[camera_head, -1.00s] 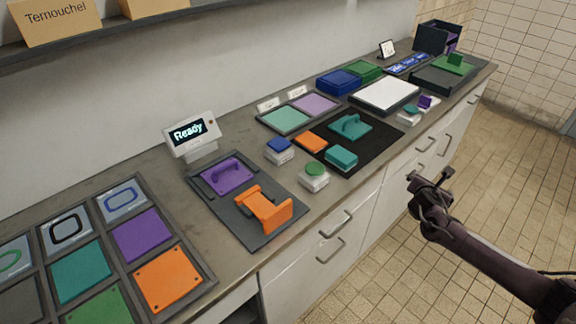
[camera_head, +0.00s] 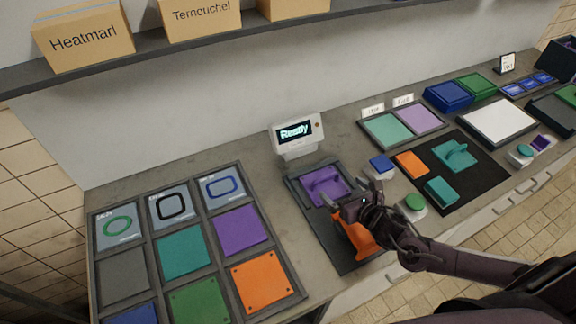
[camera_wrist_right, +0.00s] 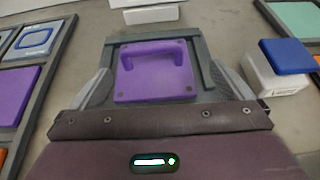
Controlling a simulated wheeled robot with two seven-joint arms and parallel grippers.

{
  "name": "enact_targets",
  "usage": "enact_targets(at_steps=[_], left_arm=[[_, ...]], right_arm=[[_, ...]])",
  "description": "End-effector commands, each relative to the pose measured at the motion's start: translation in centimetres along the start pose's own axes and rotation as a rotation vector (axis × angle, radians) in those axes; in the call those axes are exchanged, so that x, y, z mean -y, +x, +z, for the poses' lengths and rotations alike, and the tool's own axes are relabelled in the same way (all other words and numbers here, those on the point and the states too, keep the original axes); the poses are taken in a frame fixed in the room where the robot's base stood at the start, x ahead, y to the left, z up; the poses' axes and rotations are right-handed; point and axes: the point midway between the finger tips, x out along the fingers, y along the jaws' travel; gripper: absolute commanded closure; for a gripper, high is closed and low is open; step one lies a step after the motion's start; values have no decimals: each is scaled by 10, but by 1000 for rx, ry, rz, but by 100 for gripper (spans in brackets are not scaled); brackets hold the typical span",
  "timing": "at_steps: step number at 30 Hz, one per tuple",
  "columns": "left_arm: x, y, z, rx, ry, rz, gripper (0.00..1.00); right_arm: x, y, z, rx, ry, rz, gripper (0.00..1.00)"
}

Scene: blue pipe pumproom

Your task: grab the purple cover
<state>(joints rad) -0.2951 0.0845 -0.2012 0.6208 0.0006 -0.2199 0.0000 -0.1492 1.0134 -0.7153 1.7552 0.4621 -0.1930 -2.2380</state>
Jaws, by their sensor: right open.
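The purple cover (camera_head: 322,187) is a flat plate with a raised arched handle. It lies on the dark fixture (camera_head: 340,258) in front of the small "Ready" display. My left gripper is not in view.
A tray (camera_head: 146,236) of coloured plates, one of them purple, lies to the left. Buttons with a blue cap (camera_head: 381,162) and a green cap (camera_head: 414,202) stand right of the fixture. A black mat (camera_head: 470,183) with teal and orange parts lies beyond. A shelf with boxes hangs above.

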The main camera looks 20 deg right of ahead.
Motion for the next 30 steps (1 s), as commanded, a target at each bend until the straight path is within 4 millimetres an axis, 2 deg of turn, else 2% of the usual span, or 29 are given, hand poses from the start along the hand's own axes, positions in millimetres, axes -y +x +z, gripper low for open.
enact_targets(at_steps=[2,5,8,15,21,30], left_arm=[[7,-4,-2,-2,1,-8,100],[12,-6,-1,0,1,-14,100],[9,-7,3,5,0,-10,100],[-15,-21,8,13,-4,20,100],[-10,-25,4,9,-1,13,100],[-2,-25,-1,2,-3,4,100]], right_arm=[[-5,0,-4,-5,-5,12,0],[-7,12,-6,-6,-8,15,0],[-7,20,-6,-7,-8,16,0],[-12,45,-5,-5,-5,14,0],[-12,68,-8,-6,-6,14,0],[-12,72,-10,-8,-8,15,0]])
